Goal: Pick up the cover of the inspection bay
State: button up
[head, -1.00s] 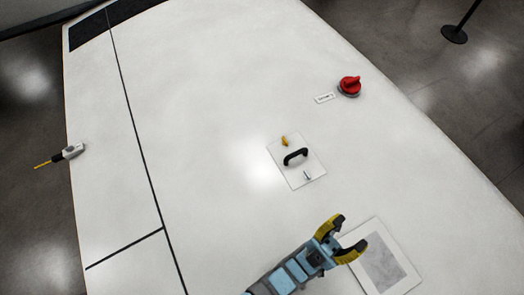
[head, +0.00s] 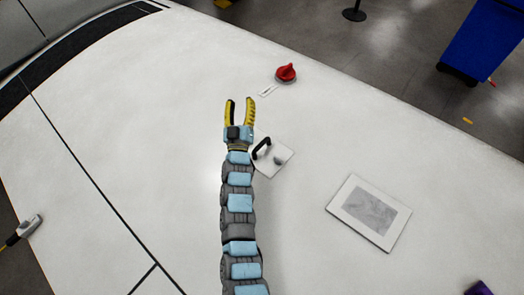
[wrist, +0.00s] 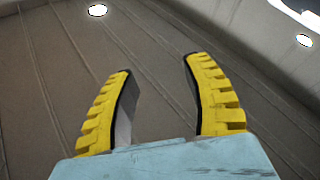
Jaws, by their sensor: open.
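The inspection bay cover (head: 283,151) is a small square white plate lying flat on the white surface in the head view. It has a black arched handle (head: 261,148) and a small grey latch (head: 278,160). My arm hides its left part, and the yellow latch cannot be seen. My gripper (head: 240,103) has yellow-padded fingers spread open and empty, showing just above and left of the cover. The wrist view shows the open fingers (wrist: 160,92) against a ceiling or wall with lights, and no cover.
A red knob (head: 286,72) with a small label (head: 268,90) beside it lies beyond the cover. A white-framed grey panel (head: 343,203) is to the right. A handheld tool (head: 28,227) is at the left edge. A blue bin (head: 480,40) stands on the floor.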

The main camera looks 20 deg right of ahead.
jog(key=w+d+n+g+y+b, duration=0.15)
jog(key=w+n+y, duration=0.25)
jog(key=w, duration=0.5)
jog(key=n+g+y+b, duration=0.4)
jog(key=n+g+y, duration=0.1)
jog(key=n+g, duration=1.4)
send_near(262, 143)
jog(key=shift+n+t, duration=0.5)
jog(key=shift+t, duration=0.25)
jog(key=f+p, duration=0.1)
jog(key=f, duration=0.1)
jog(key=f+p, duration=0.1)
jog(key=f, duration=0.1)
jog(key=s+f+p, duration=0.1)
jog(key=shift+d+f, duration=0.1)
jog(key=shift+f, duration=0.3)
jog(key=shift+w+f+p, duration=0.25)
jog(key=shift+f+p, duration=0.2)
jog(key=shift+f, duration=0.7)
jog(key=shift+w+f, duration=0.15)
jog(key=shift+f, duration=1.3)
jog(key=shift+c, duration=0.3)
